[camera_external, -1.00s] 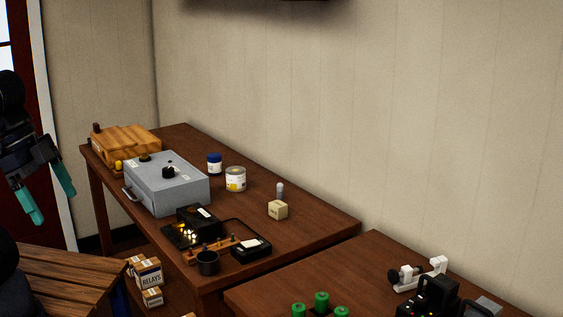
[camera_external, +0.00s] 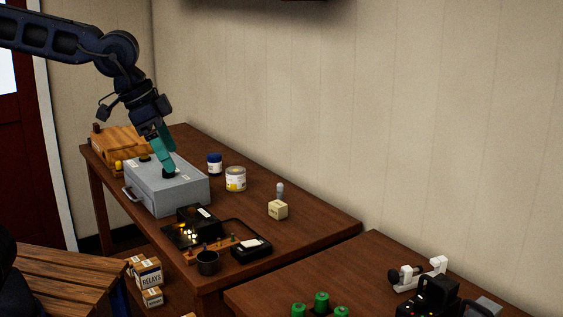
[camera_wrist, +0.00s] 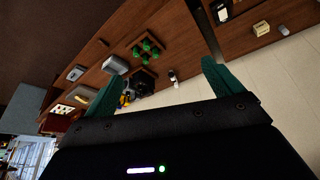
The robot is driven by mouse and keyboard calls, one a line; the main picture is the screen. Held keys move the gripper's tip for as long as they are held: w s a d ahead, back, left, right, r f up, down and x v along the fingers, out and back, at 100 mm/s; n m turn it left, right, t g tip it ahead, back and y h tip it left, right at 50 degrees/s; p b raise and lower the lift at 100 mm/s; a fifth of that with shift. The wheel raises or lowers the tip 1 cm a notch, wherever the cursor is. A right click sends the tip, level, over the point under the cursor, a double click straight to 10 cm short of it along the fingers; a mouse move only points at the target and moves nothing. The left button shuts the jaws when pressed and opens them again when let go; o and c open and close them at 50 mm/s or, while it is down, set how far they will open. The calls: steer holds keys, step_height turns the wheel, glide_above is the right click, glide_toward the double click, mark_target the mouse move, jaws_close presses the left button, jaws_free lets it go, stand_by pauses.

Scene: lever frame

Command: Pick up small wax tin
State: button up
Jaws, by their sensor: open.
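A small squat tin (camera_external: 236,180) with a pale and yellow label stands upright on the brown table; it looks most like the wax tin, though I cannot read its label. A blue-lidded white jar (camera_external: 214,163) stands just behind it to the left. My gripper (camera_external: 168,168) is over the grey metal box (camera_external: 145,190), left of the tin and apart from it, fingers pointing down. In the wrist view my gripper (camera_wrist: 160,76) has its teal fingers wide apart with nothing between them. I cannot make out the tin in that view.
A wooden box (camera_external: 125,142) stands behind the grey box. A cream cube (camera_external: 278,210), a black cup (camera_external: 208,263) and a black lit device (camera_external: 190,230) share the table. A second table (camera_external: 290,283) stands at front right.

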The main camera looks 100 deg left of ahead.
steer(key=w+a+f+n+y, duration=0.1)
steer(key=w+a, duration=0.3)
steer(key=a, duration=0.5)
steer(key=w+a+f+n, duration=0.2)
steer(key=w+a, duration=0.1)
steer(key=a, duration=0.5)
steer(key=n+g+y, duration=0.2)
steer(key=n+g, duration=0.1)
steer(key=n, duration=0.3)
glide_toward(234, 170)
steer(key=x, duration=1.2)
steer(key=shift+f, duration=0.15)
steer(key=shift+c, duration=0.2)
